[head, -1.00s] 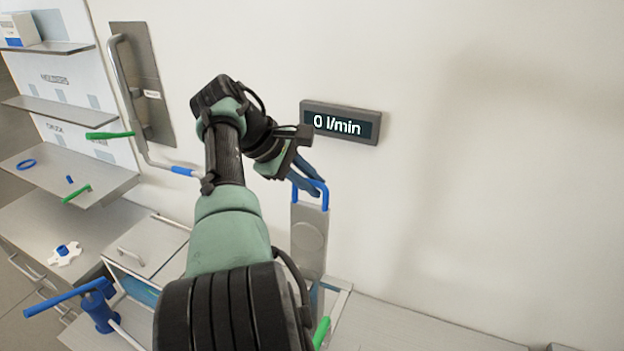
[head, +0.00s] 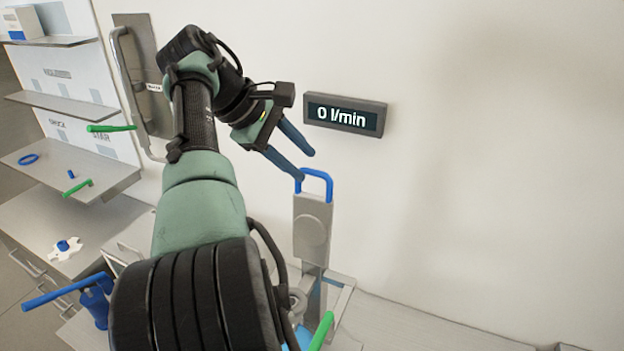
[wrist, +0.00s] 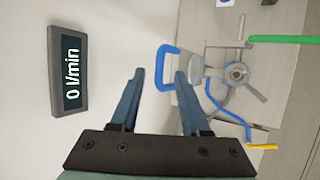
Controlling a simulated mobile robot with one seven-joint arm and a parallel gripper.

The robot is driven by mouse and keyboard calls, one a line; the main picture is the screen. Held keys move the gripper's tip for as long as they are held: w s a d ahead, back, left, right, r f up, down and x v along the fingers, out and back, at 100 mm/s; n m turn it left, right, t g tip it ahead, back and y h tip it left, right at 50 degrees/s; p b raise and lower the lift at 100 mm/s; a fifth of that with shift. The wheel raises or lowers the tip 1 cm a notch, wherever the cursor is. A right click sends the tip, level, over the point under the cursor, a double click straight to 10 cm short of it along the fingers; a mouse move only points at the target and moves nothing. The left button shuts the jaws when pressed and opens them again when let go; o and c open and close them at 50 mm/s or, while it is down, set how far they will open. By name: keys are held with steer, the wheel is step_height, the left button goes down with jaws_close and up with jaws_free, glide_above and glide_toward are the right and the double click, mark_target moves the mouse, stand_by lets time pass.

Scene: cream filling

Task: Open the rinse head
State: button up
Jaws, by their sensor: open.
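The rinse head seems to be the tall grey panel (head: 312,228) with a round disc on its face, upright near the wall. A blue loop handle (head: 317,174) tops it. In the wrist view the same blue handle (wrist: 160,66) shows beyond my fingertips, near the gap between them. My gripper (head: 304,166) is open, its two blue fingers apart and empty, just up and left of the handle. In the wrist view my gripper (wrist: 158,74) has clear space between its fingers.
A wall display (head: 345,115) reads 0 l/min, right of my gripper. A green handle (head: 321,331) rises below the panel. The wall at right is bare.

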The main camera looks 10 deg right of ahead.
steer(key=v, duration=0.7)
steer(key=shift+a+r, duration=0.2)
steer(key=shift+r, duration=0.05)
steer(key=shift+s, duration=0.1)
